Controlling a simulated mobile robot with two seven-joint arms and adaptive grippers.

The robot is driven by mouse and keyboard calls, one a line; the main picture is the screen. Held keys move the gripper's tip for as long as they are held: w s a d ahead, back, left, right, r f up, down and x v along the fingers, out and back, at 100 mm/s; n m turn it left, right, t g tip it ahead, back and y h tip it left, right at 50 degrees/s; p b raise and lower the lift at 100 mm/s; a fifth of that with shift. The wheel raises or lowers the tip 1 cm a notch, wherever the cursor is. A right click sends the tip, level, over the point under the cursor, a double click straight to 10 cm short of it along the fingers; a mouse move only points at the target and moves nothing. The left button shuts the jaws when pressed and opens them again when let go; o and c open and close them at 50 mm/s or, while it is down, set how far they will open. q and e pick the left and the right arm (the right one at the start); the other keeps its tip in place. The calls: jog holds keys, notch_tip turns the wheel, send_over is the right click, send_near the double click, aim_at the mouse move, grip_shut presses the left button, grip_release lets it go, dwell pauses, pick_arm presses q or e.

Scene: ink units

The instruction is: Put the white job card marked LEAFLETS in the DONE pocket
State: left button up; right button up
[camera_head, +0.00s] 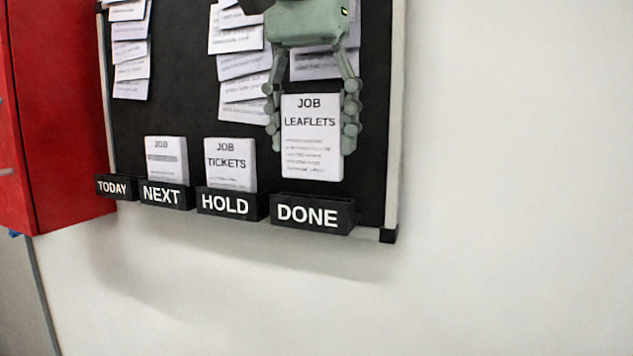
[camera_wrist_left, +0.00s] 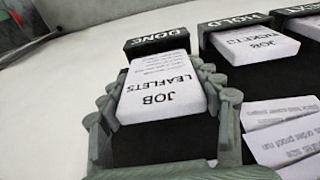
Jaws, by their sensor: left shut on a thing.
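The white job card marked LEAFLETS (camera_head: 311,160) is held upright, with its text facing out. My left gripper (camera_head: 312,138) comes from above and is shut on the card, with a finger along each side edge. The dark DONE pocket (camera_head: 308,214) is directly below, and a small gap shows between the card's lower edge and the pocket's rim. In the left wrist view the card (camera_wrist_left: 160,85) lies between the fingers (camera_wrist_left: 165,90), its far end close to the DONE pocket (camera_wrist_left: 157,42). My right gripper is not in view.
A TICKETS card (camera_head: 230,166) stands in the HOLD pocket (camera_head: 230,204), left of DONE. Another card (camera_head: 166,157) stands in the NEXT pocket (camera_head: 165,195). The TODAY pocket (camera_head: 113,186) is furthest left, near a red cabinet (camera_head: 60,120). White wall is clear at right.

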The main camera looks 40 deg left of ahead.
aim_at(313, 178)
pick_arm(q)
jog(key=shift+f, duration=0.95)
notch_tip(313, 178, down, 2)
jog(key=shift+f, duration=0.65)
jog(key=o, duration=0.7)
jog(key=shift+f, duration=0.15)
jog(key=o, duration=0.4)
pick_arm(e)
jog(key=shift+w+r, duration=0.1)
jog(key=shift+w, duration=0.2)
